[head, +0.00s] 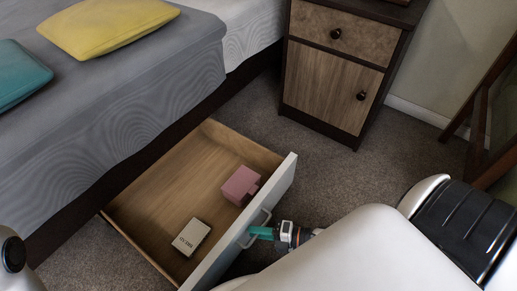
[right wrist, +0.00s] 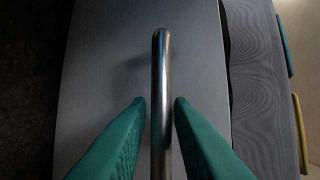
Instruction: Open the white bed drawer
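The white bed drawer (head: 276,194) stands pulled out from under the bed, its wooden inside showing. Its front panel also fills much of the right wrist view (right wrist: 100,90). A metal bar handle (head: 267,215) is on the front; it runs between my teal fingers in the right wrist view (right wrist: 161,85). My right gripper (head: 256,232) is at the handle, with a finger on each side of the bar and a narrow gap visible at both sides. It looks open around the bar. My left gripper is not in view.
A pink block (head: 239,186) and a small pale box (head: 191,237) lie in the drawer. The grey-covered bed (head: 120,105) is on the left, with yellow (head: 108,25) and teal (head: 20,75) cushions. A nightstand (head: 330,87) stands behind. Carpet (head: 350,180) is clear between nightstand and drawer.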

